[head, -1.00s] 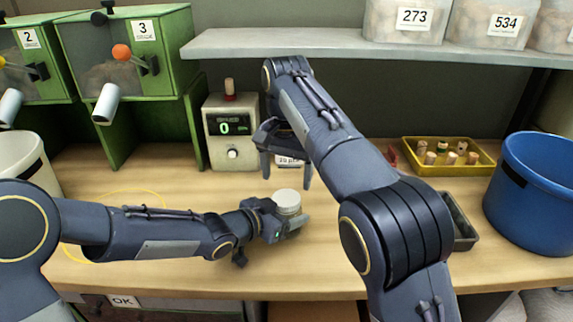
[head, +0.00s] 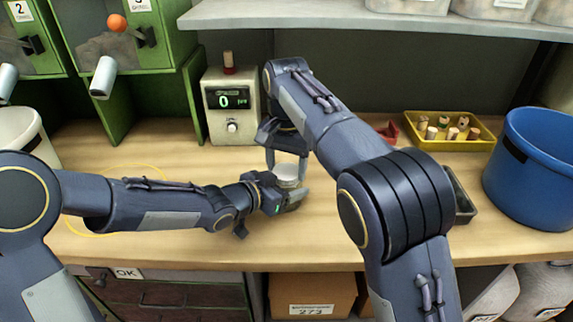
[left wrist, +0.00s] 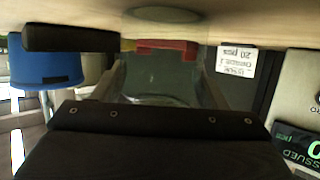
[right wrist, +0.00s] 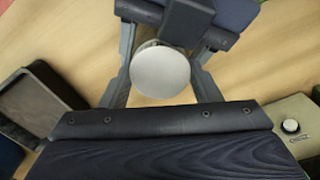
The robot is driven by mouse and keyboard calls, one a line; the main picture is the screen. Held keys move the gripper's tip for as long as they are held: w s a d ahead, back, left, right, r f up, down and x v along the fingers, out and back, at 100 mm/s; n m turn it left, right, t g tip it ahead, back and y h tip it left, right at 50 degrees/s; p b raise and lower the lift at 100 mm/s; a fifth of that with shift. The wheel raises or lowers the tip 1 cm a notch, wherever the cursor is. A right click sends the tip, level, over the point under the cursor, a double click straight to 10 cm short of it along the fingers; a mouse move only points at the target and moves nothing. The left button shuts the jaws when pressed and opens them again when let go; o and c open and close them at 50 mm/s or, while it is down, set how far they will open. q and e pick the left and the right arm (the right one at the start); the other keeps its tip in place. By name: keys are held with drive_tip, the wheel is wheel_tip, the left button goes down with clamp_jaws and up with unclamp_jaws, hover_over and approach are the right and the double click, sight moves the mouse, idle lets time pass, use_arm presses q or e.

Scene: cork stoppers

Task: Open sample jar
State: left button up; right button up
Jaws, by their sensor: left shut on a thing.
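The sample jar, with a round pale lid (head: 290,170), stands upright in my left gripper (head: 290,196) over the middle of the table. In the left wrist view its clear body (left wrist: 160,72) is between the fingers, and my left gripper is shut on it. My right gripper (head: 287,172) points down from above with its fingers on either side of the lid. In the right wrist view the lid (right wrist: 160,71) lies between the spread fingers, with a narrow gap at most; contact is unclear. The lid appears to be on the jar.
A counter box (head: 231,105) reading 0 stands behind the grippers. A yellow tray (head: 450,142) of corks, a dark tray (head: 462,205) and a blue bin (head: 540,180) are at right. A card (left wrist: 236,62) reads 20 pcs. The front table is clear.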

drive_tip(key=shift+c, duration=1.2)
drive_tip(key=n, duration=0.3)
drive_tip(key=o, duration=1.1)
